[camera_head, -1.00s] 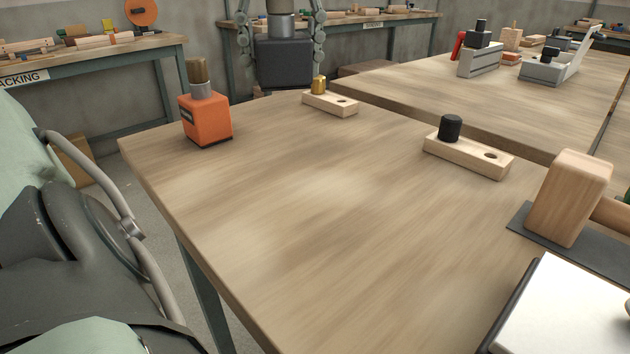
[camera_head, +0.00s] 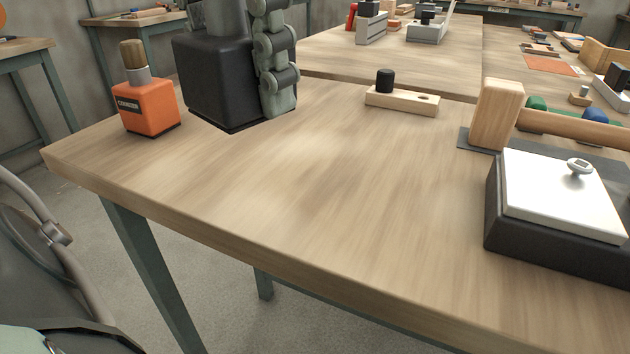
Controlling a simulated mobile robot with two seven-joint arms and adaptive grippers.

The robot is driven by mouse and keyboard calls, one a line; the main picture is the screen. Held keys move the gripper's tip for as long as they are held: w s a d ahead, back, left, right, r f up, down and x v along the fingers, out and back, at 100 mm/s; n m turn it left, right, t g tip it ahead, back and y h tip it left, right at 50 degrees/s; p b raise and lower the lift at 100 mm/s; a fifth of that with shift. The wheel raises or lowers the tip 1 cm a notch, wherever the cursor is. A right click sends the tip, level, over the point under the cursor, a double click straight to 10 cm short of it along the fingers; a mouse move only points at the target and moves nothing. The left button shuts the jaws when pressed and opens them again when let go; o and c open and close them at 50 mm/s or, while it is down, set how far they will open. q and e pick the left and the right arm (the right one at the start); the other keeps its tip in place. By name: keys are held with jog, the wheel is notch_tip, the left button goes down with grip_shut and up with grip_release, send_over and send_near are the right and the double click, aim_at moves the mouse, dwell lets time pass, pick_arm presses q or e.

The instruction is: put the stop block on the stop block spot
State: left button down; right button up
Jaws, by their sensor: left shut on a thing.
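A dark, near-black block (camera_head: 212,80), which looks like the stop block, hangs in my left gripper (camera_head: 243,62) at the upper left of the head view. One jointed finger lies along the block's right side; the other finger is mostly hidden behind it. The gripper is shut on the block. The block is over the table's left part, just right of an orange block; I cannot tell whether its underside touches the table. I cannot make out a marked stop block spot. My right gripper is not in view.
The orange block (camera_head: 150,108) with a brown-topped post stands at the table's left. A wooden bar with a black peg (camera_head: 400,100) lies at the back. At right are a wooden mallet (camera_head: 497,115) on a dark mat and a white-lidded black box (camera_head: 560,195). The table's middle (camera_head: 330,190) is clear.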

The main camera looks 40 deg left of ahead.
pick_arm(q)
jog(key=shift+s+d+f+m, duration=0.1)
jog(key=shift+s+d+m, duration=0.15)
jog(key=shift+s+m, duration=0.15)
send_over(330, 171)
jog(key=f, duration=0.6)
jog(key=shift+s+f, duration=0.25)
jog(key=shift+f, duration=2.2)
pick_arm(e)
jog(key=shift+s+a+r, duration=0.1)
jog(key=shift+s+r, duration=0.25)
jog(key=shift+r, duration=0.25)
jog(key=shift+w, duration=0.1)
pick_arm(q)
jog(key=shift+f+b, duration=0.1)
jog(key=shift+b, duration=0.2)
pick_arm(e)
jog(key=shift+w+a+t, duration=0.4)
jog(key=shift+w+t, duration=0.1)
pick_arm(q)
jog(key=c, duration=0.5)
grip_release()
jog(key=shift+c, duration=0.2)
